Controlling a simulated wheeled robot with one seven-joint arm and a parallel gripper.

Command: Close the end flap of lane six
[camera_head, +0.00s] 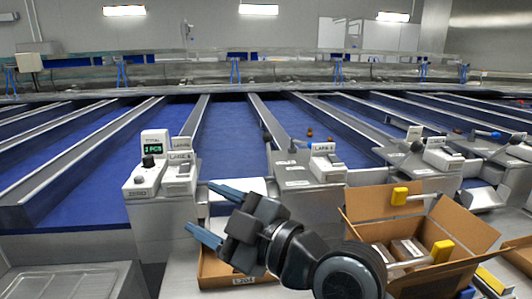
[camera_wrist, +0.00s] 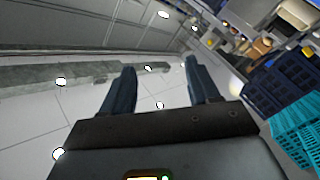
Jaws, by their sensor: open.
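Several blue sorting lanes run away from me in the head view, with a middle lane (camera_head: 228,130) straight ahead. Grey end posts carry small label boxes, one at left (camera_head: 180,172) and one right of centre (camera_head: 325,160). The lane numbers are too small to read surely, so I cannot tell which is lane six. A pale sloping panel (camera_head: 240,187) shows at the middle lane's end, partly behind my gripper; I cannot tell if it is a flap. My gripper (camera_head: 200,207) is open and empty, in front of the left post. Its spread fingers also show in the wrist view (camera_wrist: 160,66).
An open cardboard box (camera_head: 463,228) with yellow-ended items stands at right. A lower carton (camera_head: 232,272) sits under my gripper. A counter with a green display (camera_head: 152,145) tops the left post. Small brown dates (camera_head: 309,132) lie on a lane. Blue crates (camera_wrist: 275,90) show in the wrist view.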

